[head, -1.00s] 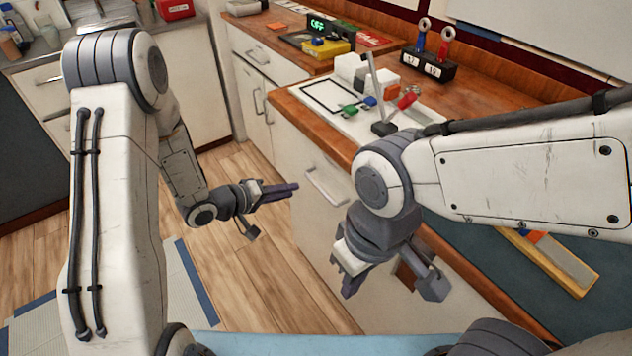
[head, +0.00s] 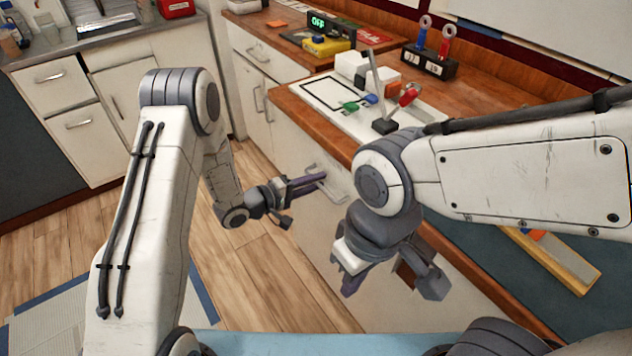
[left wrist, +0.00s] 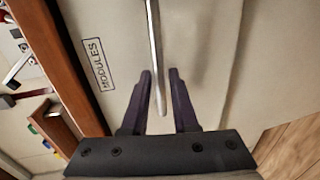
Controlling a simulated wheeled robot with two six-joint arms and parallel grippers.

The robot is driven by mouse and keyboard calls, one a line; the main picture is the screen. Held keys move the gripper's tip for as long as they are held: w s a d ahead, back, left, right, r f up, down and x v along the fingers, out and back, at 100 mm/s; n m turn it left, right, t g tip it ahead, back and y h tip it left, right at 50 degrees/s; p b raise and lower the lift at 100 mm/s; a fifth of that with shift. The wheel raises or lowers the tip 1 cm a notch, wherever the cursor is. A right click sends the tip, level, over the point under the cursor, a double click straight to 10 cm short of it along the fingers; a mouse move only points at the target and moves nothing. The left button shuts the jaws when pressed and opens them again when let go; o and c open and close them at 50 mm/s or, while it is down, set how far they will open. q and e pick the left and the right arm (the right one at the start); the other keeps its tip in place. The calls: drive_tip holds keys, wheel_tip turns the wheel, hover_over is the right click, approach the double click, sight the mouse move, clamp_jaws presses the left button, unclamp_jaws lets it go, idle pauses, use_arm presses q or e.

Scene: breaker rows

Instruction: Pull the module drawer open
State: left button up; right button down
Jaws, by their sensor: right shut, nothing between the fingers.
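The module drawer (head: 305,215) is the white front under the wooden counter; it looks shut. Its label reads "MODULES" in the left wrist view (left wrist: 98,64). The metal bar handle (head: 338,192) also shows in the left wrist view (left wrist: 155,50). My left gripper (head: 322,178) is at the handle; in the left wrist view its two dark fingers (left wrist: 164,78) are apart, with the end of the bar reaching between their tips. I cannot tell if they touch it. My right gripper (head: 350,272) is shut and empty, low in front of the cabinet.
On the counter are a white board (head: 350,112) with green and blue pieces, a red-handled lever (head: 408,96) and a black block (head: 430,64) with two ringed tags. Another cabinet (head: 78,110) stands at left. The wooden floor (head: 75,225) between is clear.

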use_arm(q)
drive_tip(key=shift+w+d, duration=0.15)
clamp_jaws()
idle(1.4)
